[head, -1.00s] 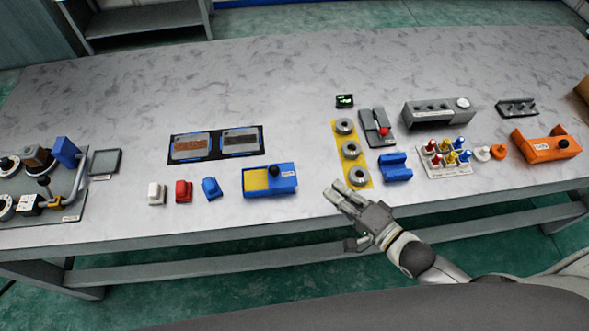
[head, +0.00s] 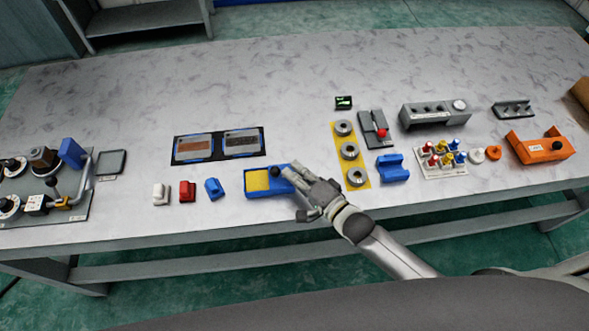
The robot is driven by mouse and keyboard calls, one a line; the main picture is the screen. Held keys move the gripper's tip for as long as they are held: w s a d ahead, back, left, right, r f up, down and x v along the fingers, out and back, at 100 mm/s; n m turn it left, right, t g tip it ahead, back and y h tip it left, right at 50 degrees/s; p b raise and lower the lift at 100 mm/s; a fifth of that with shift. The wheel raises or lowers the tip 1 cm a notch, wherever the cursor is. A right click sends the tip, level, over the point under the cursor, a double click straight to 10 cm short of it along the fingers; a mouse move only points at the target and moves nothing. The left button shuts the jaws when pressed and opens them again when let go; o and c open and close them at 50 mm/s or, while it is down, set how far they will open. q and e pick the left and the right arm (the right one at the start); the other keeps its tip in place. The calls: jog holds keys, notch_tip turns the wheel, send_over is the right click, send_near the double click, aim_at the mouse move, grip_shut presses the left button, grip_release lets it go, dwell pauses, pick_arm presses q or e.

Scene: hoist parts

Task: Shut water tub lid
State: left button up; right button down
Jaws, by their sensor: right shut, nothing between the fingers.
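The water tub (head: 268,194) is a blue box near the front edge of the table, left of the yellow strip. A yellow pad (head: 257,180) shows uncovered in its left part. Its blue lid, with a black knob (head: 275,171), lies over the right part. My right gripper (head: 291,172) is shut and empty, with its fingertips at the right end of the tub, just right of the knob. The fingers hide part of the lid, and I cannot tell whether they touch it. My left gripper is not in view.
White (head: 161,195), red (head: 187,191) and blue (head: 214,189) blocks stand left of the tub. A black mat with two panels (head: 194,148) lies behind. The yellow strip with grey rings (head: 349,151) and a blue cradle (head: 392,168) are to the right.

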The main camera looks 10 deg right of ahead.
jog(key=shift+a, duration=0.15)
jog(key=a, duration=0.7)
jog(key=shift+w+a, duration=0.15)
jog(key=shift+a, duration=0.15)
jog(key=shift+d, duration=0.1)
